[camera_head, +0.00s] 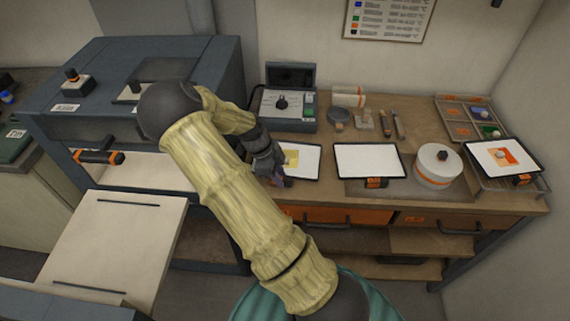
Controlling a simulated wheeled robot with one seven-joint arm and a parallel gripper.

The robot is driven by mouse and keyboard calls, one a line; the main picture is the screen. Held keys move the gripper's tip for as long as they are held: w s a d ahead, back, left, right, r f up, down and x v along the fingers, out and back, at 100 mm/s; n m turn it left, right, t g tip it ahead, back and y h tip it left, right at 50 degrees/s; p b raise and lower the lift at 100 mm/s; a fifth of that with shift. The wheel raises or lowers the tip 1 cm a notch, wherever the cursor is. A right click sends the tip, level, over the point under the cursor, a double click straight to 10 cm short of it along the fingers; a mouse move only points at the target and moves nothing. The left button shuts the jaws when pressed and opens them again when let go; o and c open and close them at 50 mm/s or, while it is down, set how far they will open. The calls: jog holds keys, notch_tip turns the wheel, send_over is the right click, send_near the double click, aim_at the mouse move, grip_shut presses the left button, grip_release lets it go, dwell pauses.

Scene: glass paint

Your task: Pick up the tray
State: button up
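Three flat white trays with dark rims lie along the bench. The left tray (309,163) has a yellow patch and is partly hidden by my arm. The middle tray (368,160) is blank and has a dark and orange handle at its front edge. The right tray (487,151) carries an orange and white pattern and sits on a wire rack. My gripper (278,180) is at the front left edge of the left tray. Its fingers are small and dark here, so I cannot tell whether they are open or touch the tray.
A large blue-grey oven (140,85) stands at left with a pale panel (115,245) in front. A control box (287,105) stands behind the left tray. A round white pot (437,167) stands between the middle and right trays. Orange drawers (345,216) are below the bench top.

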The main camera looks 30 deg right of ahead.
grip_shut()
jog(key=shift+w+r, duration=0.1)
jog(key=shift+r, duration=0.05)
notch_tip(320, 180, up, 10)
jog(key=b, duration=0.1)
dwell(0.5)
dwell(0.4)
jog(key=shift+r+p, duration=1.4)
jog(key=shift+p, duration=0.35)
